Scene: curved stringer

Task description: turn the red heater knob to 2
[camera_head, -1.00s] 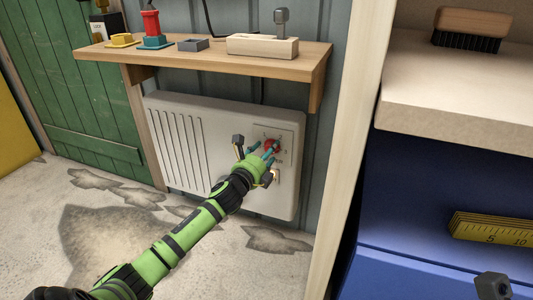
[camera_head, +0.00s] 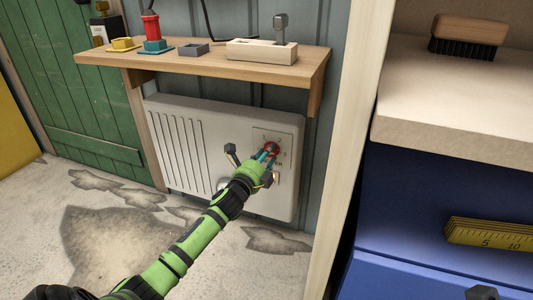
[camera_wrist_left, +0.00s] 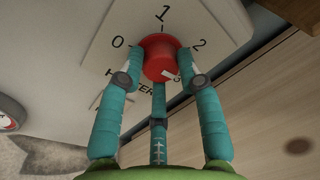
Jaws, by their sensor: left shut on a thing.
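The red heater knob (camera_head: 272,147) is on a pale control plate at the right end of the white heater (camera_head: 180,140). My left gripper (camera_head: 267,154) has its teal fingers closed around the knob. In the left wrist view the red knob (camera_wrist_left: 158,52) sits between the fingertips of the left gripper (camera_wrist_left: 160,68), with a finger on each side and one below. The plate shows 0 at the left, 1 at the top and 2 at the right. A small white mark shows on the knob's lower right.
A wooden shelf (camera_head: 205,67) with several small items juts out above the heater. A wooden post (camera_head: 345,150) and a blue cabinet (camera_head: 430,200) stand at the right. The floor in front of the heater is clear.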

